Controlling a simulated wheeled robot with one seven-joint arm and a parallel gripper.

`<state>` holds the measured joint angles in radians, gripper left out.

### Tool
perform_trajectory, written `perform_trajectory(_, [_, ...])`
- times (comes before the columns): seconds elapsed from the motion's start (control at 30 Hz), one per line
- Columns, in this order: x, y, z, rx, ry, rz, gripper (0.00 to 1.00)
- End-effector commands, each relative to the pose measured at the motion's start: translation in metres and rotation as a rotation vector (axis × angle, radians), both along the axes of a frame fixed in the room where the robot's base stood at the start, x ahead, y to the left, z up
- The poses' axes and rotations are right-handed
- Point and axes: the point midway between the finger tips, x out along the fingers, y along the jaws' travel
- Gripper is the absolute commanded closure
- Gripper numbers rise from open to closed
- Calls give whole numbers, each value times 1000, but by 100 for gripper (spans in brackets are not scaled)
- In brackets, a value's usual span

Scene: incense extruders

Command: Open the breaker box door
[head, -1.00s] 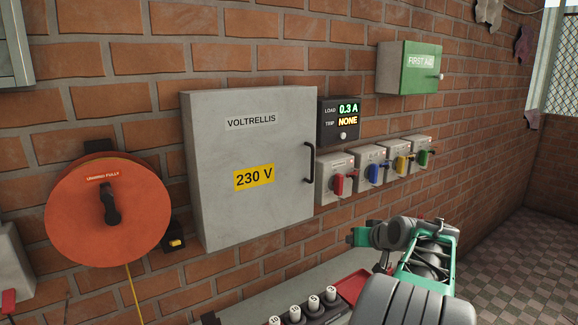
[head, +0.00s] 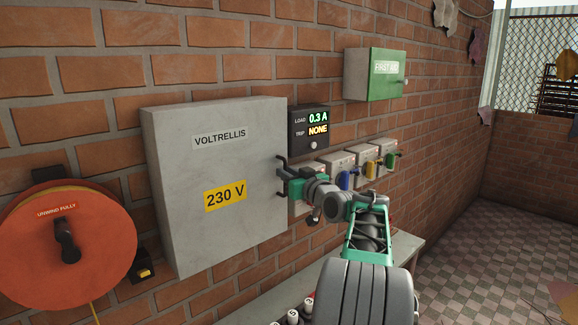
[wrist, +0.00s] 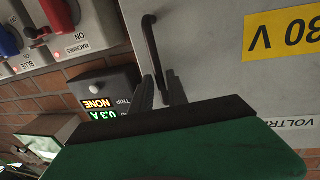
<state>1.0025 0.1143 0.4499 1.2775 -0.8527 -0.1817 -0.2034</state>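The breaker box (head: 215,165) is a grey metal cabinet on the brick wall, marked VOLTRELLIS and 230 V. Its door looks shut. A black upright bar handle (wrist: 152,45) is at the door's right edge in the head view; my gripper partly covers it there. My gripper (head: 283,182) is at the handle. In the wrist view its two dark fingers (wrist: 160,90) are apart, with the handle's end running between them. Whether either finger touches the bar I cannot tell.
A load display (head: 309,128) and several switch boxes (head: 338,165) with coloured knobs sit just right of the cabinet. A green first aid box (head: 375,75) hangs above them. An orange reel (head: 100,245) is at left. A bench (head: 405,247) runs below.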

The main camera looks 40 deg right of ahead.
Motion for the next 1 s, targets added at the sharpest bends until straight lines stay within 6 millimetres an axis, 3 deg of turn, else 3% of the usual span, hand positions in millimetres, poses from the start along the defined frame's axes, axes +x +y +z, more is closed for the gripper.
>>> perform_trajectory(0.1, [10,0,1,0,0,2,81])
perform_trajectory(0.33, [10,-1,-1,0,0,1,81])
perform_trajectory(0.57, [10,-1,-1,0,1,0,99])
perform_trajectory(1.0, [10,-1,-1,1,1,1,100])
